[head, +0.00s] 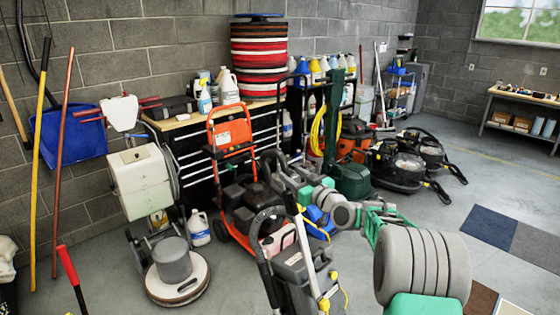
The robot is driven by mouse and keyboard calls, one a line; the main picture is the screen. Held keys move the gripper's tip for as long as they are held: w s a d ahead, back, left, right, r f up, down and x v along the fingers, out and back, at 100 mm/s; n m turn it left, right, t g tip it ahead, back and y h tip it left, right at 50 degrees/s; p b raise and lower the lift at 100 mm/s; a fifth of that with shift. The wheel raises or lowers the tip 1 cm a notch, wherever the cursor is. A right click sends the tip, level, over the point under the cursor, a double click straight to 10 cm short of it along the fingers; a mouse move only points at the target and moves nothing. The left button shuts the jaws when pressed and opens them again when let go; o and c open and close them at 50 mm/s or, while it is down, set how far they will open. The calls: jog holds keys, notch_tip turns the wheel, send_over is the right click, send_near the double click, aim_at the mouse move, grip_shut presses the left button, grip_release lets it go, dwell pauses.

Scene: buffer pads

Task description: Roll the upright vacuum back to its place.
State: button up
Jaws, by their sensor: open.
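The upright vacuum (298,278) appears to be the grey machine at the bottom centre. It has a black hose loop, a pale handle tube rising from its body and yellow cord at its right side. Its base is cut off by the picture's lower edge. My green and grey arm reaches in from the lower right. My gripper (283,180) is open, at about the height of the handle's top and close to it in the picture. I cannot tell whether the fingers are around the handle or touching it.
A red-orange wheeled machine (233,170) stands close behind the vacuum. A floor polisher (180,277) stands to the left. A dark green machine (352,181) and black canister vacuums (400,165) stand farther back. Mats (490,228) lie on open floor at right, before a workbench (520,98).

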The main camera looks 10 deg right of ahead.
jog(key=shift+w+a+r, duration=0.1)
jog(key=shift+w+r, duration=0.05)
jog(key=shift+w, duration=0.25)
jog(key=p+x, duration=0.2)
jog(key=x, duration=0.4)
jog(key=shift+a+r+p, duration=0.1)
jog(key=shift+p, duration=0.2)
jog(key=shift+w+a, duration=0.15)
jog(key=shift+w, duration=0.35)
jog(key=shift+c, duration=0.6)
grip_shut()
